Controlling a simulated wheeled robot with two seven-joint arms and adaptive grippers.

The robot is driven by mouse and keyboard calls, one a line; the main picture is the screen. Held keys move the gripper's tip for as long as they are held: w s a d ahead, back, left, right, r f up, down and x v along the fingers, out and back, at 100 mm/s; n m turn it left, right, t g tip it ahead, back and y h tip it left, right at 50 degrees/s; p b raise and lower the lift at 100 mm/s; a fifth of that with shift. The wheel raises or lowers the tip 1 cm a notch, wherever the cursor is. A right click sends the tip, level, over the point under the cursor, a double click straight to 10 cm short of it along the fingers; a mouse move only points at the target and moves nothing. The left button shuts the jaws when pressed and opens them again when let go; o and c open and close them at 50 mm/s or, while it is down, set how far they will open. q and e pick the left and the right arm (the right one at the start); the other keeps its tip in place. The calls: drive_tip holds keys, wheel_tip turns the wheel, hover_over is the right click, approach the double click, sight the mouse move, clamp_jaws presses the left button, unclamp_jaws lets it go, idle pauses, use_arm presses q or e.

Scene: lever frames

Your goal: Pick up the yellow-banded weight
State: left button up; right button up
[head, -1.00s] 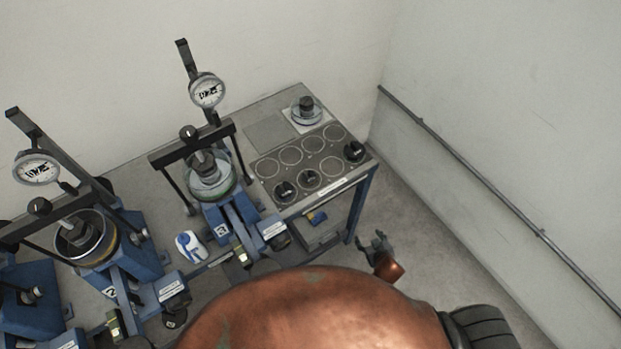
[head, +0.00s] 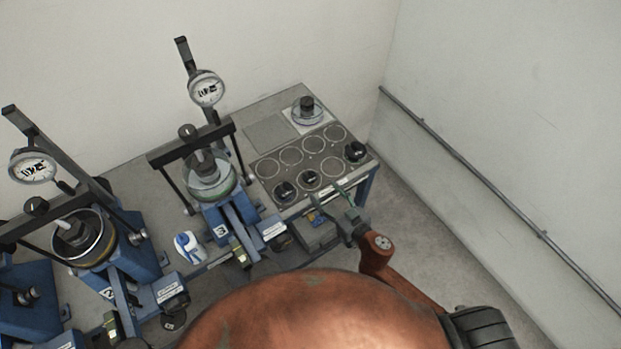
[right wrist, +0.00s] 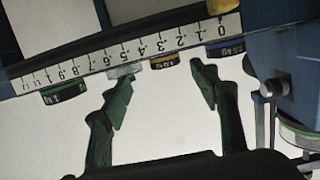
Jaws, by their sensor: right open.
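The yellow-banded weight (right wrist: 164,63) shows in the right wrist view as a short dark piece with a yellow band and a pale label, at the edge of a white numbered scale (right wrist: 150,45). My right gripper (right wrist: 163,77) is open and empty. Its two dark green fingers point at the scale, and the weight shows between and just beyond their tips, not gripped. In the head view my right gripper (head: 332,196) is at the front edge of the bench's right end. The yellow band cannot be made out clearly there. My left gripper is not in view.
A green-banded weight (right wrist: 65,93), a pale piece (right wrist: 124,71) and a blue-banded weight (right wrist: 225,48) line the same scale. Lever frame 3 (head: 210,182) stands left of the panel with round recesses (head: 290,157). Black knobbed pieces (head: 285,192) sit on the panel.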

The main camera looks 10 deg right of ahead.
sight(313, 181)
drive_tip(key=x, duration=0.7)
drive_tip(key=shift+w+a+r, duration=0.3)
drive_tip(key=shift+w+a, duration=0.05)
drive_tip(key=shift+a, duration=0.1)
drive_tip(key=shift+c, duration=0.7)
drive_tip(key=shift+r, duration=0.1)
drive_tip(key=c, duration=1.1)
